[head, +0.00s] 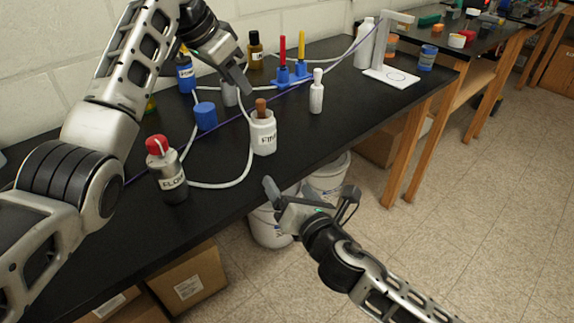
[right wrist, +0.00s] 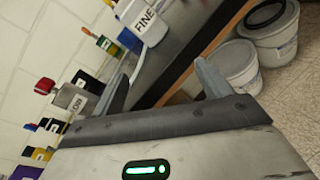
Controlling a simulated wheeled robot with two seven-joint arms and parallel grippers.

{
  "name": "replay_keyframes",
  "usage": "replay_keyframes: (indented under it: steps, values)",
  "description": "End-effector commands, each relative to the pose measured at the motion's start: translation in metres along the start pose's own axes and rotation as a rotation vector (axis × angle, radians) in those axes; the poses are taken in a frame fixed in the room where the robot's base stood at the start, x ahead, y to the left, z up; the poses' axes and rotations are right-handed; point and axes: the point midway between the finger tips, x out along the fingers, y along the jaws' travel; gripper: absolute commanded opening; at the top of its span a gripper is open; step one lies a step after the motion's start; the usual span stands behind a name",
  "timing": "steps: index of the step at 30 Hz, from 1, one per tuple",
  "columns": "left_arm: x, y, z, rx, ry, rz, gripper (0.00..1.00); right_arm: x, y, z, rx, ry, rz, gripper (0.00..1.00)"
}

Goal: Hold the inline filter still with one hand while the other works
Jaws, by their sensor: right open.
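A white canister marked with a label that seems to read FINE (head: 263,134) stands on the black bench near its front edge, with a brown stopper on top. I take it for the inline filter; a white hose runs beside it. It also shows in the right wrist view (right wrist: 143,20). My left gripper (head: 245,88) hangs above the bench, behind and left of this canister and apart from it; its jaw gap is hidden. My right gripper (head: 310,200) is open and empty in front of the bench edge, below the canister and not touching it.
A grey bottle with a red cap (head: 167,170) stands at left, joined to a white hose (head: 225,184). A blue cylinder (head: 205,116), a white bottle (head: 316,92) and a white stand (head: 390,73) are on the bench. White buckets (head: 270,228) stand under the edge.

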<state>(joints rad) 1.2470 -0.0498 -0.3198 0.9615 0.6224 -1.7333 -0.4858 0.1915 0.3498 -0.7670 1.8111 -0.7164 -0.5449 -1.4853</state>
Motion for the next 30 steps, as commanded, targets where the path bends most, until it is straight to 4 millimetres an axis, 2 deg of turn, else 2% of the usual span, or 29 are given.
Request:
replay_keyframes:
  steps: [1, 3, 8, 14, 30]
  values:
    - [0.0, 0.0, 0.0, 0.0, 0.0, 0.0, 0.36, 0.009, 0.006, 0.012, -0.154, -0.033, 0.019, 0.77]
    - [0.0, 0.0, 0.0, 0.0, 0.0, 0.0, 0.36, 0.016, 0.011, 0.023, -0.324, -0.068, 0.033, 0.77]
    - [0.0, 0.0, 0.0, 0.0, 0.0, 0.0, 0.36, 0.026, 0.018, 0.036, -0.531, -0.114, 0.043, 0.77]
    - [0.0, 0.0, 0.0, 0.0, 0.0, 0.0, 0.36, 0.046, 0.021, 0.04, -0.56, -0.121, 0.042, 0.77]
    - [0.0, 0.0, 0.0, 0.0, 0.0, 0.0, 0.36, 0.147, 0.029, 0.051, -0.554, -0.121, 0.042, 0.77]
